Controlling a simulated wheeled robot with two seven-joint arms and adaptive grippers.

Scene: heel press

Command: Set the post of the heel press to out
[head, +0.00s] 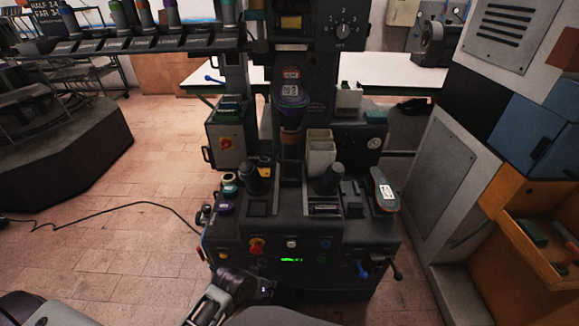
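The black heel press (340,240) stands upright in the middle of the head view. A dark vertical column with a dark rounded head (290,95) rises at its centre. Two black upright cylinders stand on its deck, one left (254,180) and one right (331,180). I cannot tell which part is the post or how it is set. My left gripper (266,290) is at the bottom, in front of the lower front panel, with nothing visible in it. Its fingers are too small and dark to tell open from shut. My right gripper is not in view.
The front panel has a red knob (257,245), a green display (291,260), a blue-handled lever (362,270) and a dark-handled lever (396,270). A shoe sole (383,190) lies on the deck's right. Grey and orange cabinets (540,215) stand right. Floor is open at left, crossed by a cable (120,208).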

